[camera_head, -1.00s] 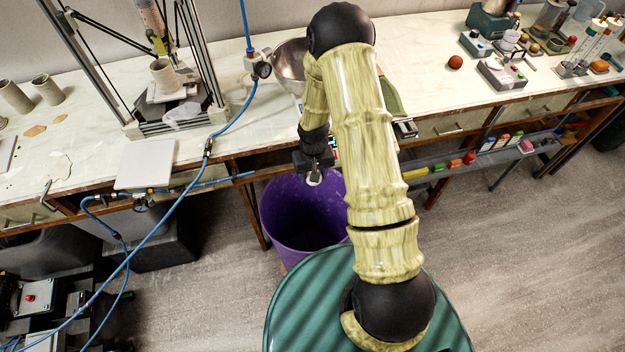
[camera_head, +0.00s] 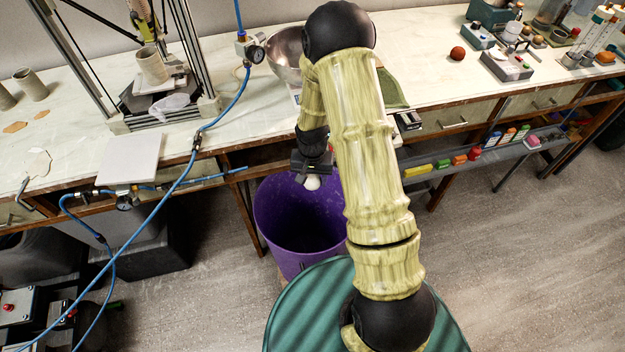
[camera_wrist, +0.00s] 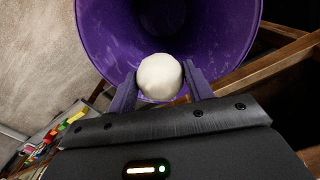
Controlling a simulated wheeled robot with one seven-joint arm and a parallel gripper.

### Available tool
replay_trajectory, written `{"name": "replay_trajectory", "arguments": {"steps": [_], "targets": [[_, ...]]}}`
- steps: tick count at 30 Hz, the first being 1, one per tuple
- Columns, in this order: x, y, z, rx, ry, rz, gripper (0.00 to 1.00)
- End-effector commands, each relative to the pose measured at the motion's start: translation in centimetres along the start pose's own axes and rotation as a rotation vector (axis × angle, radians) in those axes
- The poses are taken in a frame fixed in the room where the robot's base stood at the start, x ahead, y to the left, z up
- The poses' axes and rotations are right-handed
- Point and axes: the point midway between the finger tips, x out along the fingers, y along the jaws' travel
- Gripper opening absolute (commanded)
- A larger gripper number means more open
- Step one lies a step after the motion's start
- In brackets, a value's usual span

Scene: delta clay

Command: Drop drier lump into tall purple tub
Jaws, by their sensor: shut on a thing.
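My gripper (camera_head: 312,178) is shut on a pale, whitish round clay lump (camera_wrist: 160,77). In the wrist view the lump sits between the two fingertips. It also shows as a small pale ball (camera_head: 312,183) below my gripper in the head view. The tall purple tub (camera_head: 278,218) stands on the floor in front of the bench, and its inside (camera_wrist: 100,35) shows behind the lump in the wrist view. My arm hides part of the tub's right rim.
The long bench (camera_head: 75,150) runs behind the tub, its edge close to the tub's rim. On it are a metal bowl (camera_head: 285,55), a white board (camera_head: 130,158) and a framed machine with a grey cylinder (camera_head: 152,66). Blue hoses (camera_head: 150,229) hang at the left. Floor at right is open.

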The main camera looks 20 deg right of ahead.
Motion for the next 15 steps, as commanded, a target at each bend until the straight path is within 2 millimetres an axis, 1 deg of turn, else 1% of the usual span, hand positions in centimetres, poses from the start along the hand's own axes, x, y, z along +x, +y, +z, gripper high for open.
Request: {"name": "replay_trajectory", "arguments": {"steps": [4, 8, 15], "targets": [[0.1, 0.0, 0.0, -0.001, 0.0, 0.0, 0.25], [0.8, 0.0, 0.0, 0.0, 0.0, 0.0, 0.25], [3.6, 0.1, 0.0, -0.001, -0.001, 0.001, 0.25]]}}
